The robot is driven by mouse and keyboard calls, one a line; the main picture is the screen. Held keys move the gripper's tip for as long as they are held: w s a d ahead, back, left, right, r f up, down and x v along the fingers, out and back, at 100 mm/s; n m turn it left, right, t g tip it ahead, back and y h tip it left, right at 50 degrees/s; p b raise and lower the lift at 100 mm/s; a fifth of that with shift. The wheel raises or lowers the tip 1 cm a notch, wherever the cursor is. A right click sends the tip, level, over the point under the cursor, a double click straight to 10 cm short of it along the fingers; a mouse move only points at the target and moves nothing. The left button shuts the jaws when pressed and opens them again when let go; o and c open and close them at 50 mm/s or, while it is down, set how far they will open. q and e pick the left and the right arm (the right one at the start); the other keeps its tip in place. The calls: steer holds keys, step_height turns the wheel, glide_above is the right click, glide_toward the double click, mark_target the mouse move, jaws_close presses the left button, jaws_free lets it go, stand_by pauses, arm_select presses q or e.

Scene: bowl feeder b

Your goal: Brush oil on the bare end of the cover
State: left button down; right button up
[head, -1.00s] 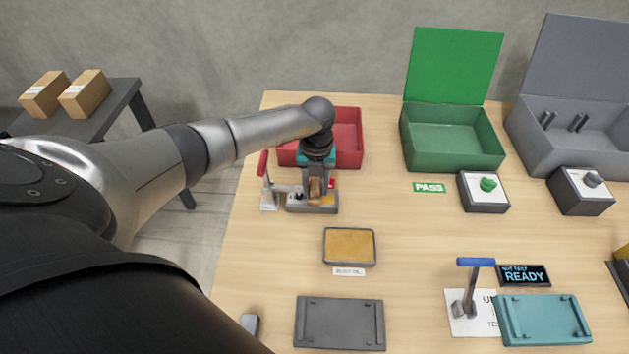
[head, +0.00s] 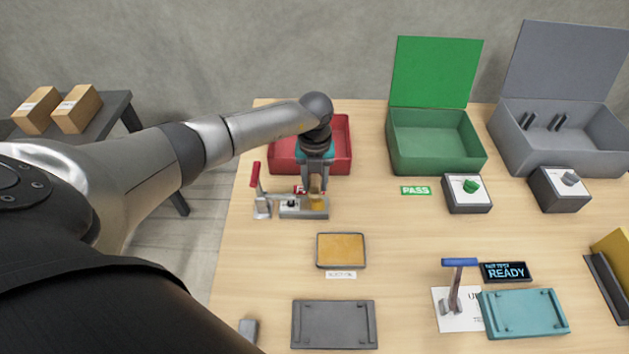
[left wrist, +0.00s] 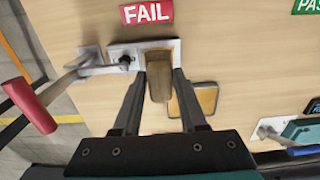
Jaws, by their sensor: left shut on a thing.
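My left gripper (head: 315,190) is shut on a brown, wooden-looking brush (left wrist: 158,78), which points down. The brush is at the right end of a small grey fixture (head: 290,209) with a red-handled clamp (head: 256,178). The fixture also shows in the left wrist view (left wrist: 115,50), with a black knob on its left part. The cover cannot be clearly told apart there, and the brush and fingers hide the fixture's right end. I cannot tell whether the brush touches it. An amber oil pad in a dark tray (head: 341,250) lies nearer. My right gripper is out of view.
A red bin (head: 341,160) stands behind the fixture, by a FAIL label (left wrist: 147,12). Green (head: 435,155) and grey (head: 560,150) open boxes stand at back right. A grey plate (head: 334,325), blue-handled clamp (head: 459,263) and teal plate (head: 525,315) lie in front.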

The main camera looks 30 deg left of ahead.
mark_target(315, 180)
arm_select(q)
steer(key=shift+r+p, duration=0.5)
steer(key=shift+r, duration=0.4)
step_height(315, 180, up, 3)
steer(key=p, duration=0.3)
steer(key=shift+r, duration=0.1)
